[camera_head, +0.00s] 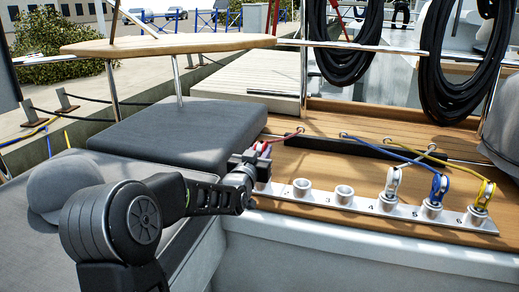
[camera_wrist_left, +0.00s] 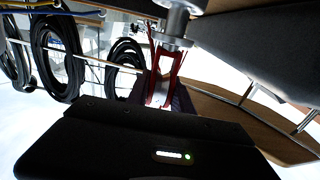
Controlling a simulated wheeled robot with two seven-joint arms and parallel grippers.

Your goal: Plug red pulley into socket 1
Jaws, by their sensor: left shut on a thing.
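My left gripper (camera_head: 257,163) is shut on the red pulley (camera_head: 265,150), at the left end of the metal socket strip (camera_head: 367,206). Socket 1 (camera_head: 263,186) is directly below the gripper and partly hidden by it. In the left wrist view the red pulley's forked frame (camera_wrist_left: 163,82) is between the fingers, with its metal collar (camera_wrist_left: 172,42) toward a silver cylinder at the top edge. I cannot tell how deep the pulley's pin is in the socket. My right gripper is not in view.
Two empty sockets (camera_head: 301,188) (camera_head: 343,194) stand right of socket 1. White (camera_head: 393,181), blue (camera_head: 438,187) and yellow (camera_head: 484,194) pulleys stand upright in the sockets farther right, with ropes running behind. A grey cushion (camera_head: 180,137) lies left of the gripper. Black rope coils (camera_head: 457,75) hang behind.

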